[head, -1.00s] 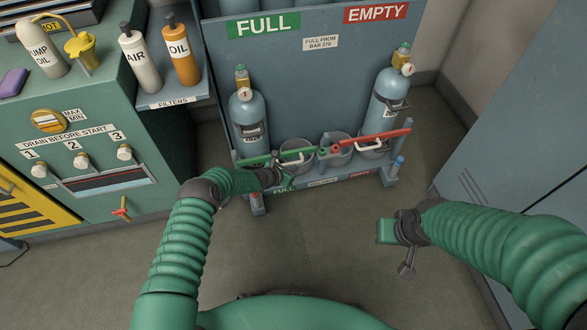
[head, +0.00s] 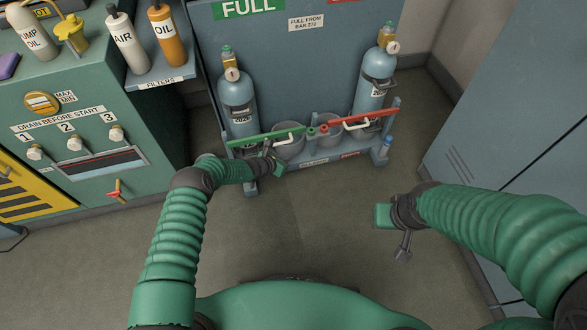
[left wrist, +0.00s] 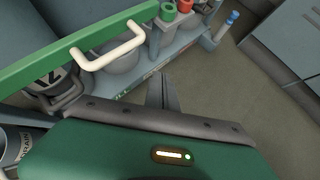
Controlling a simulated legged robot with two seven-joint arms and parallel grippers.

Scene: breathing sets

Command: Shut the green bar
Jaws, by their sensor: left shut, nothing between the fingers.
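The green bar (head: 262,137) runs across the front of the left bottle bay, at the foot of a blue-grey bottle (head: 238,100). Its pale handle (left wrist: 110,52) shows in the left wrist view, where the bar (left wrist: 70,45) slants up to the right. Its right end is close to a green catch (left wrist: 168,11); I cannot tell if they are engaged. My left gripper (head: 268,150) is shut and empty, just below and in front of the bar near the handle. My right gripper (head: 403,250) hangs over the floor; its fingers are too small to read.
A red bar (head: 362,120) crosses the right bay before another bottle (head: 374,85). A green drain cabinet (head: 90,165) stands left and a grey locker (head: 510,130) right. The floor (head: 300,220) before the rack is clear.

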